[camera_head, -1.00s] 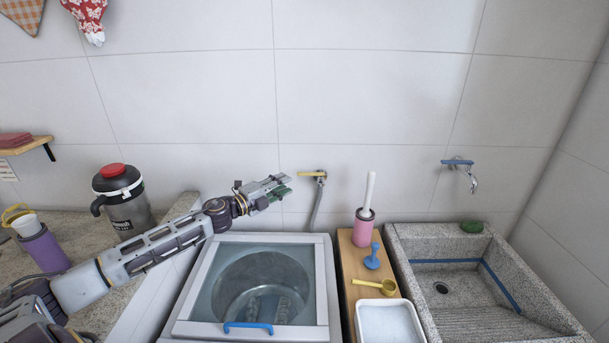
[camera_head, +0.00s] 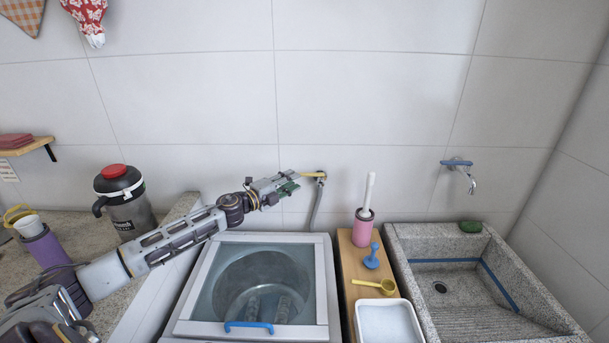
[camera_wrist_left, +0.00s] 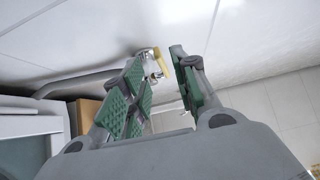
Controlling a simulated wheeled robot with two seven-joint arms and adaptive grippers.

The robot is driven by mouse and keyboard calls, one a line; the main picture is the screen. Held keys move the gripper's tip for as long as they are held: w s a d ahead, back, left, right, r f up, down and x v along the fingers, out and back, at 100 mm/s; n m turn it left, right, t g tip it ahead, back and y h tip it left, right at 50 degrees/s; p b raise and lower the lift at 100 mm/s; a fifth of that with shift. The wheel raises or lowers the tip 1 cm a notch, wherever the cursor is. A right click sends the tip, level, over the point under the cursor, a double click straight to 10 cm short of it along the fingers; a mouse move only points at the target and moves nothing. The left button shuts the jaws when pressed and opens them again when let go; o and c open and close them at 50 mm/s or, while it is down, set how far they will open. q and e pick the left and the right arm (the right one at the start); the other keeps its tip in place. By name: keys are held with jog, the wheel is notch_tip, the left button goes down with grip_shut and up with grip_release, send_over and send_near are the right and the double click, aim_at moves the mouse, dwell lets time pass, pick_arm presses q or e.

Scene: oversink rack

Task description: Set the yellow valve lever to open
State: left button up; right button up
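The yellow valve lever (camera_head: 312,174) sits on a small metal wall valve above the washing machine's back right corner. In the head view it points left, roughly level along the wall. It also shows in the left wrist view (camera_wrist_left: 164,62), beyond and between the fingertips. My left gripper (camera_head: 292,180) is at the lever's left end. Its green-padded fingers (camera_wrist_left: 160,85) are apart, with the lever in the gap near the tips. I cannot tell whether either finger touches it. A grey hose (camera_head: 316,205) hangs from the valve. My right gripper is not in view.
The washing machine (camera_head: 326,290) stands below my left arm. To its right are a wooden board (camera_head: 349,270) with a pink brush holder (camera_head: 363,230) and a stone sink (camera_head: 400,245). A blue-handled tap (camera_head: 457,162) is on the wall. A black jug (camera_head: 128,208) stands left.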

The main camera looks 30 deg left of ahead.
aim_at(305, 173)
pick_arm(q)
jog(key=shift+p+x, duration=0.9)
jog(key=shift+x, duration=2.45)
grip_shut()
